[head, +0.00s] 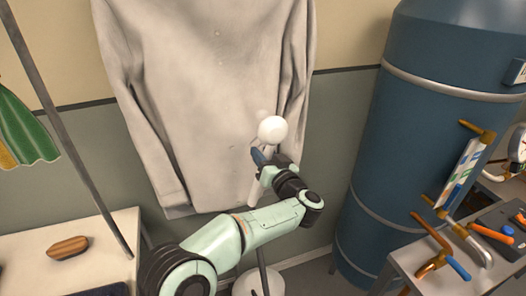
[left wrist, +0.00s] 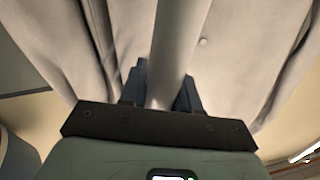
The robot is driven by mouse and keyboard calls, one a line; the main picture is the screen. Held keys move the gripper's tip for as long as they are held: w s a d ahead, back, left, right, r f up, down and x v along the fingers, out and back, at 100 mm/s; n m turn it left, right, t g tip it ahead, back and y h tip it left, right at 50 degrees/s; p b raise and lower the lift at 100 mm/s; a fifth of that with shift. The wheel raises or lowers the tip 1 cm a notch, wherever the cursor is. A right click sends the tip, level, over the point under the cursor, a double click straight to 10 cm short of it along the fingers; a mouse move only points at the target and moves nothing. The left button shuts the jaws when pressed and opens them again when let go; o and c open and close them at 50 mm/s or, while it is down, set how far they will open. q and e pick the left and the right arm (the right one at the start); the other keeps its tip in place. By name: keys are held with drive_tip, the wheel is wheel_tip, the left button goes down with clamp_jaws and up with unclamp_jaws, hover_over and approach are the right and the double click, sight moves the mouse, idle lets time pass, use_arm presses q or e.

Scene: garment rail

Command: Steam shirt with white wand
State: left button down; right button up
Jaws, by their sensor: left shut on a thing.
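The light grey shirt (head: 205,85) hangs in front of the wall, with both sleeves down and a row of small buttons. The white wand (head: 272,130) has a round white head and a pale shaft. My left gripper (head: 266,160) is shut on its shaft, with the head upward in front of the shirt's lower right part. I cannot tell whether the head touches the cloth. In the left wrist view the wand's shaft (left wrist: 181,40) runs up between the dark fingers (left wrist: 160,88), with the shirt (left wrist: 230,55) behind. My right gripper is not in view.
A large blue tank (head: 430,110) stands at the right. A grey bench (head: 400,270) with several tools is at the lower right. A pale table (head: 100,235) with a wooden brush (head: 68,248) is at the lower left. A slanted pole (head: 70,130) and green cloth (head: 28,130) are at the left.

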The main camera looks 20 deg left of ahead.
use_arm(q)
wheel_tip(320, 180, down, 10)
drive_tip(key=b, duration=0.4)
drive_tip(key=shift+r, duration=0.25)
idle(0.4)
drive_tip(key=shift+d, duration=0.1)
idle(0.3)
drive_tip(key=s+a+v, duration=0.1)
drive_tip(key=v, duration=0.8)
drive_tip(key=shift+s+d+r, duration=0.2)
drive_tip(key=shift+s+d, duration=0.1)
drive_tip(key=shift+d, duration=0.05)
